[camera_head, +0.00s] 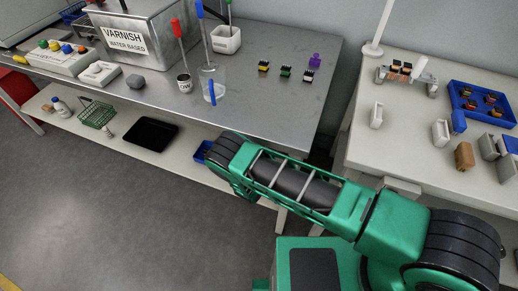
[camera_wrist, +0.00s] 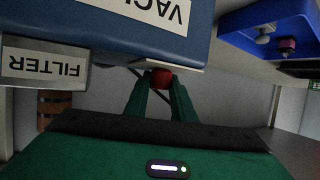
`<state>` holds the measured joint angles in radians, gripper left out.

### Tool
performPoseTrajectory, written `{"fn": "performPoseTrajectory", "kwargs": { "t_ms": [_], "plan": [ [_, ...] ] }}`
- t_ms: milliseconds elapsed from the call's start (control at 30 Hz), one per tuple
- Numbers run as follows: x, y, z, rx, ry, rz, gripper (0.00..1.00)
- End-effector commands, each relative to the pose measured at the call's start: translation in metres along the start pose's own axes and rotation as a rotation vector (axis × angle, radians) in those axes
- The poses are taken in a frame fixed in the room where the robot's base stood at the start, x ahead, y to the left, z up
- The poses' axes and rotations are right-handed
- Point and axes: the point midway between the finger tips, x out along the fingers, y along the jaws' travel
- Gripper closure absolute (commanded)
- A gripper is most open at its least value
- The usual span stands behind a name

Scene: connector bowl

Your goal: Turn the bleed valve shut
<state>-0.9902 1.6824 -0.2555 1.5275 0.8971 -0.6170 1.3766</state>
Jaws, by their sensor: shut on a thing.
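In the wrist view, a blue housing (camera_wrist: 150,30) bears an upside-down label starting "VACU". A red round knob (camera_wrist: 161,78), which looks like the bleed valve, sits at its edge. My gripper (camera_wrist: 161,88) has its two green fingers closed on this knob, one on each side. How far the knob is turned cannot be told. In the head view, my arm reaches to the lower shelf under the metal bench, and my gripper is hidden there. A bit of a blue thing (camera_head: 202,151) shows beside my arm, perhaps the same housing.
A blue bin (camera_wrist: 270,25) is at the upper right. On the lower shelf (camera_head: 75,118) are a black tray (camera_head: 150,134) and a green wire basket (camera_head: 97,114).

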Motion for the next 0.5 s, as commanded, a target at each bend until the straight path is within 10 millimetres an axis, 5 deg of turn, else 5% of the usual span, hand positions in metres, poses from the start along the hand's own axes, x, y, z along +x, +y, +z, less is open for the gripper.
{"fn": "performPoseTrajectory", "kwargs": {
  "t_ms": [500],
  "plan": [
    [0.0006,-0.0004,-0.0014,-0.087,0.002,-0.213,1.00]
  ]
}}
